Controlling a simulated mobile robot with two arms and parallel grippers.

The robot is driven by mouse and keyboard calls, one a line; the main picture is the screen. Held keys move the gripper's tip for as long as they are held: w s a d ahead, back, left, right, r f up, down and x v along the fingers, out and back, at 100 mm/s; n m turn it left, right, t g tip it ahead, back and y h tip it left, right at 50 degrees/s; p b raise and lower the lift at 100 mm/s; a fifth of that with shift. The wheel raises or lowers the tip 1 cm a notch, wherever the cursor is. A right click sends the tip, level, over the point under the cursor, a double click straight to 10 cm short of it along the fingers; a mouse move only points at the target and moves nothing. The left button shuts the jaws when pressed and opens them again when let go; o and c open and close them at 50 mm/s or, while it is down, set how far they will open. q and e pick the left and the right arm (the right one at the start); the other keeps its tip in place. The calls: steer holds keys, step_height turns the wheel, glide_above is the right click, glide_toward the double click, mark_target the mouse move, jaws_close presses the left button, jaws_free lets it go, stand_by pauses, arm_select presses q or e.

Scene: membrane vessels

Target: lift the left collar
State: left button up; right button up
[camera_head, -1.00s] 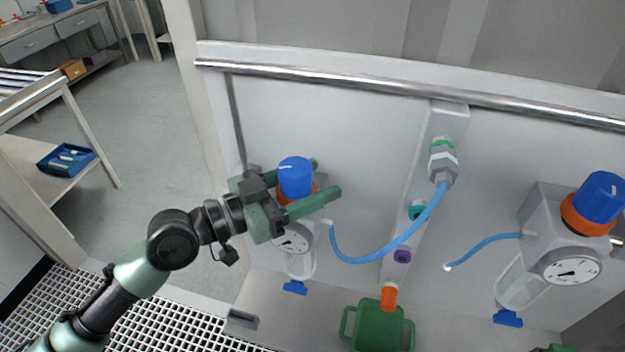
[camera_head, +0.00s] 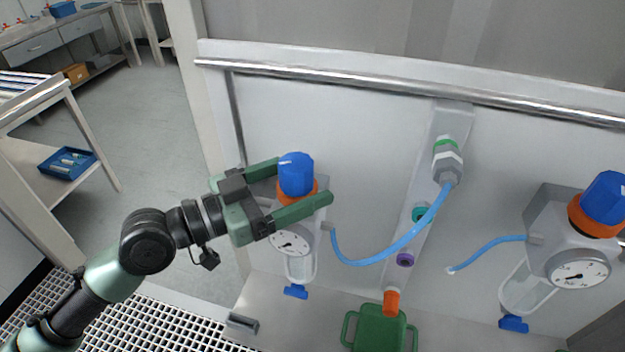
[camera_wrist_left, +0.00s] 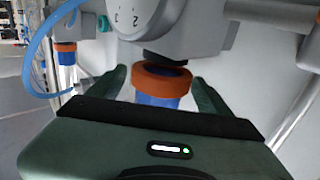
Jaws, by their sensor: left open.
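The left collar (camera_head: 312,191) is an orange ring under the blue knob (camera_head: 296,174) of the left regulator. In the left wrist view the collar (camera_wrist_left: 161,78) shows in the middle, with the blue knob (camera_wrist_left: 158,101) on its near side. My left gripper (camera_head: 303,181) is open, its green fingers on either side of the knob and collar. The near finger hides part of the collar in the head view. In the left wrist view a finger shows on each side of the collar, with gaps visible. My right gripper is not in view.
A pressure gauge (camera_head: 290,241) and clear bowl (camera_head: 300,268) sit below the left knob. A blue hose (camera_head: 395,246) runs to a fitting (camera_head: 447,160) on the panel. A second regulator with an orange collar (camera_head: 590,217) stands right. A metal rail (camera_head: 400,88) crosses above.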

mark_target(278, 192)
arm_select(q)
steer(key=v, duration=0.1)
steer(key=b+v, duration=0.1)
steer(key=v, duration=0.1)
steer(key=b+v, duration=0.1)
steer(key=shift+a+f, duration=0.15)
steer(key=shift+f, duration=0.1)
steer(key=shift+s+a+r, duration=0.2)
steer(key=shift+s+a, duration=0.05)
steer(key=shift+a, duration=0.1)
steer(key=shift+r, duration=0.1)
